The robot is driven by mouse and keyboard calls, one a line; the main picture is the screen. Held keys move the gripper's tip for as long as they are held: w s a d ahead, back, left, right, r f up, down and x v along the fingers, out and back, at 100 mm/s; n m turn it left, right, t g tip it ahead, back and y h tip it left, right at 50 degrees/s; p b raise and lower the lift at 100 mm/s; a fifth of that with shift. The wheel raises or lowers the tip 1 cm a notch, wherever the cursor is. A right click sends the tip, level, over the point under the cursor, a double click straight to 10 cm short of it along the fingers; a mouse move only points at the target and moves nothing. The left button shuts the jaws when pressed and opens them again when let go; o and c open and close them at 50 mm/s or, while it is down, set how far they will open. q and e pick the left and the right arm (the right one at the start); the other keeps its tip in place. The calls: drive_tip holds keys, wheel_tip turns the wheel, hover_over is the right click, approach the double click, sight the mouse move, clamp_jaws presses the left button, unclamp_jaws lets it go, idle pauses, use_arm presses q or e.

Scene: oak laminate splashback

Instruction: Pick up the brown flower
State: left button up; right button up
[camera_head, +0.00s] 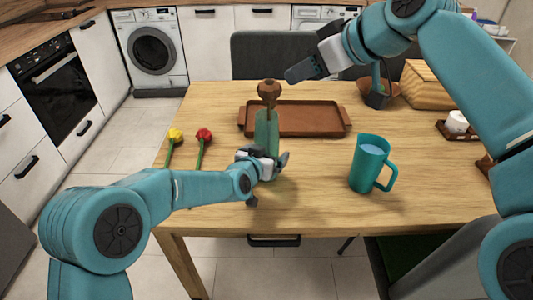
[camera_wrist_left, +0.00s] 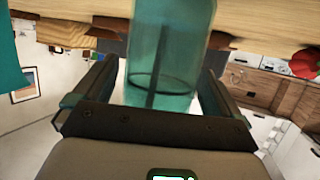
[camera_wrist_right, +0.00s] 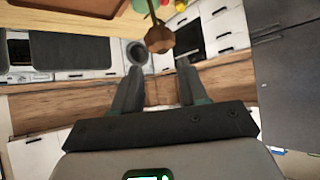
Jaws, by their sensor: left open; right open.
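The brown flower (camera_head: 269,90) stands upright in a translucent teal vase (camera_head: 266,132) on the wooden table. Its head also shows in the right wrist view (camera_wrist_right: 159,38), just beyond and between the fingertips. My right gripper (camera_head: 292,74) is open and empty, a little right of the flower head and slightly above it. My left gripper (camera_head: 270,166) is open at the lower part of the vase. In the left wrist view, the vase (camera_wrist_left: 165,55) stands between its spread fingers, with the stem visible inside. I cannot tell whether a finger touches the glass.
A brown tray (camera_head: 335,119) lies behind the vase. A teal mug (camera_head: 369,165) stands to the right. A yellow flower (camera_head: 175,135) and a red flower (camera_head: 204,135) lie at the left. A wooden box (camera_head: 425,86) stands at the back right.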

use_arm(q)
drive_tip(key=c, duration=1.2)
use_arm(e)
drive_tip(key=shift+c, duration=0.3)
drive_tip(key=w+d+f+m+t+h, duration=0.3)
drive_tip(key=w+d+f+t, duration=0.1)
drive_tip(key=w+f+t, duration=0.3)
drive_tip(key=s+a+f+n+y, duration=0.3)
drive_tip(key=s+a+f+y, duration=0.25)
drive_tip(key=s, duration=0.25)
drive_tip(key=x, duration=1.1)
drive_tip(key=shift+a+r+y, duration=0.45)
drive_tip(key=shift+r, duration=0.15)
